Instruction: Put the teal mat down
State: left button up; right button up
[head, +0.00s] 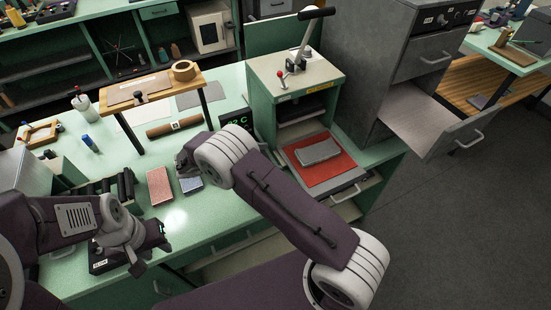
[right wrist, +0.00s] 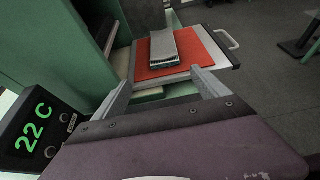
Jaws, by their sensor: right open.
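No mat that is clearly teal shows. A red mat (head: 338,175) lies on the pulled-out tray of the green press (head: 297,82), with a grey slab (head: 318,152) on it. The right wrist view also shows the red mat (right wrist: 208,53) and the layered grey slab (right wrist: 175,50). My right gripper (right wrist: 163,76) is open, its fingers apart and pointing at the tray's near edge, with nothing seen between them. In the head view my right arm hides its fingers. My left gripper (head: 152,240) is over the bench's lower left; its jaws are unclear.
A display reading 22 C (right wrist: 35,130) stands close to the left of my right gripper. The bench holds a raised wooden shelf (head: 150,88), a pink block (head: 160,185), a blue-grey block (head: 191,184) and a dark rack (head: 100,190). A grey cabinet's open drawer (head: 425,120) juts out right.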

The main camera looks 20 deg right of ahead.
jog(key=s+m+g+y, duration=0.1)
jog(key=s+m+y, duration=0.1)
jog(key=s+d+m+g+y, duration=0.1)
jog(key=s+m+y, duration=0.1)
jog(key=s, duration=0.1)
jog(key=s+d+m+g+y, duration=0.1)
jog(key=s+m+y, duration=0.1)
jog(key=s, duration=0.1)
jog(key=shift+s+d+f, duration=0.2)
jog(key=shift+d+f, duration=0.05)
jog(key=shift+f, duration=0.05)
jog(key=s+a+r+m+t+y, duration=0.1)
jog(key=s+a+m+t+y, duration=0.1)
jog(key=s+m+y, duration=0.5)
jog(key=s+m+t, duration=0.1)
jog(key=s+m, duration=0.1)
jog(key=m, duration=0.4)
jog(key=shift+s+a+r+y, duration=0.15)
jog(key=shift+a+r+y, duration=0.15)
jog(key=shift+r, duration=0.05)
jog(key=shift+d, duration=0.15)
